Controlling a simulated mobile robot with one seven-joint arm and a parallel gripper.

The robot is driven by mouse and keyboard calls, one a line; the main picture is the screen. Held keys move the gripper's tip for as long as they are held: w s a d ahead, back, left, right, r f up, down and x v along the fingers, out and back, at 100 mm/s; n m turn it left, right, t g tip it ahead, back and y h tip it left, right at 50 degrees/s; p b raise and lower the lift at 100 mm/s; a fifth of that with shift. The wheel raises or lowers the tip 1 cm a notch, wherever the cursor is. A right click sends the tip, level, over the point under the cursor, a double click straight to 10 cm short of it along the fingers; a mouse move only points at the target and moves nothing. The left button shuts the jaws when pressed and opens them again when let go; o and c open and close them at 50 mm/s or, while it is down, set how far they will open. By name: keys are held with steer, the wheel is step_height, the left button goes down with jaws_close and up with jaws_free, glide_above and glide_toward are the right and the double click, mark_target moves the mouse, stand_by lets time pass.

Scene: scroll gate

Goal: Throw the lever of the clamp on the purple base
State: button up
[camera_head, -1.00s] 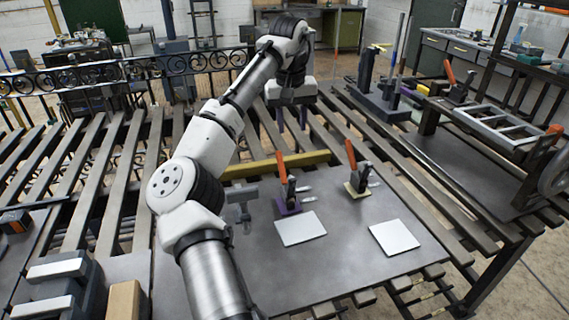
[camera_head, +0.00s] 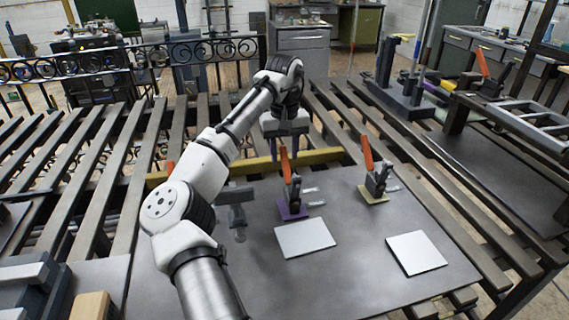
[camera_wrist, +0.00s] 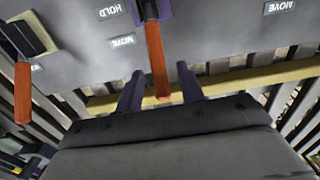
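The clamp on the purple base (camera_head: 293,211) stands on the grey plate with its orange lever (camera_head: 286,166) pointing up. In the wrist view the orange lever (camera_wrist: 156,62) reaches from the purple base (camera_wrist: 166,10) to between my fingertips. My gripper (camera_wrist: 160,88) is open, with one dark purple finger on each side of the lever end and a gap on both sides. In the head view my gripper (camera_head: 287,146) is at the lever's top, its fingers partly hidden. A second clamp on a yellow base (camera_head: 374,195) has its orange lever (camera_head: 367,153) upright.
A yellow bar (camera_head: 258,168) runs behind the clamps. Two pale squares (camera_head: 305,237) (camera_head: 417,252) lie in front. A grey fixture (camera_head: 236,197) stands left of the purple base.

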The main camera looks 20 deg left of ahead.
mark_target(284, 164)
steer(key=shift+f, duration=2)
steer(key=shift+c, duration=0.5)
jaws_close()
